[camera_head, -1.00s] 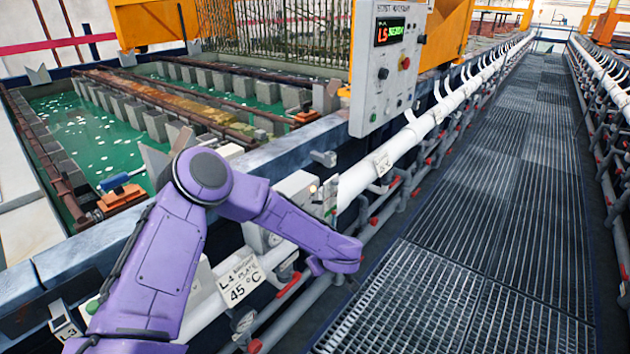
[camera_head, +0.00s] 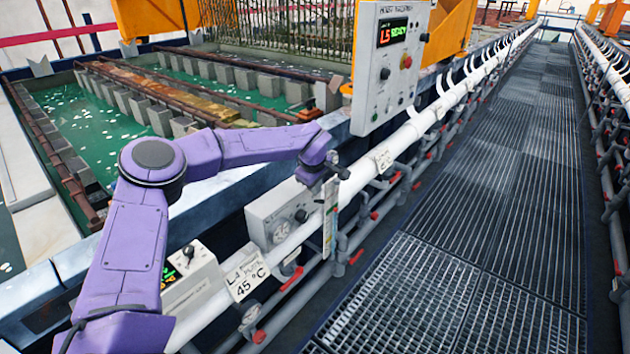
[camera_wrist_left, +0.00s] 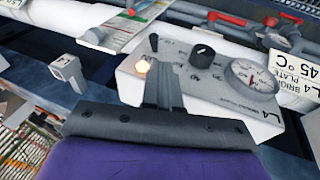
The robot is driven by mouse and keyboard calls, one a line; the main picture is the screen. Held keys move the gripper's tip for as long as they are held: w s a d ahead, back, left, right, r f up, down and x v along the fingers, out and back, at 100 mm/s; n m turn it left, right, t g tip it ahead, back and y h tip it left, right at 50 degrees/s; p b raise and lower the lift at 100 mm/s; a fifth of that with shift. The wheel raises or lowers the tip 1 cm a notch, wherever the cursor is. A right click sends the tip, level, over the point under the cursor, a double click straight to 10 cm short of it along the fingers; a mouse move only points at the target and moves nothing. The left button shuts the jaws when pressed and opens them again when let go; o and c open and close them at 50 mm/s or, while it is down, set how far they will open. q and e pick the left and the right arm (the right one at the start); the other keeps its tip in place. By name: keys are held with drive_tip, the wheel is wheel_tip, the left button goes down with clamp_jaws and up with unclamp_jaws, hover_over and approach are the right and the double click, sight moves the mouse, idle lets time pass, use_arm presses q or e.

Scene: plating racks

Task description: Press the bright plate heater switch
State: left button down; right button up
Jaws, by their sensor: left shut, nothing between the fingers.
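The white heater box (camera_head: 262,212) sits behind the white pipe in the head view, with a round gauge (camera_head: 280,232) and a black knob (camera_head: 300,215). My left gripper (camera_wrist_left: 168,70) is shut and empty over the box, between lamp and knob; contact cannot be told. My right gripper is out of view.
A second box (camera_head: 188,278) with a lit display stands nearer along the pipe. A large control panel (camera_head: 390,65) stands beyond the gripper. Green tanks (camera_head: 85,120) lie left. The grated walkway (camera_head: 480,200) is clear.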

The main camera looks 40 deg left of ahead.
sight(321, 202)
use_arm(q)
drive_tip(key=p+x, duration=0.1)
drive_tip(key=x, duration=0.4)
drive_tip(key=shift+w+f, duration=0.1)
drive_tip(key=shift+f, duration=0.2)
drive_tip(key=shift+d+f+y, duration=0.2)
drive_tip(key=shift+d+y, duration=0.2)
drive_tip(key=shift+y, duration=0.4)
drive_tip(key=shift+d+f+m+y+b, duration=0.3)
drive_tip(key=shift+d+f+m+y, duration=0.15)
drive_tip(key=shift+y, duration=0.75)
drive_tip(key=f+y, duration=0.1)
drive_tip(key=y, duration=0.1)
drive_tip(key=d+f+t+y+b, duration=0.1)
drive_tip(key=y, duration=0.1)
drive_tip(key=shift+f+m+b, duration=0.15)
drive_tip(key=shift+m+b, duration=0.15)
drive_tip(key=shift+m, duration=0.05)
drive_tip(key=shift+r+p, duration=0.75)
drive_tip(key=shift+r, duration=0.1)
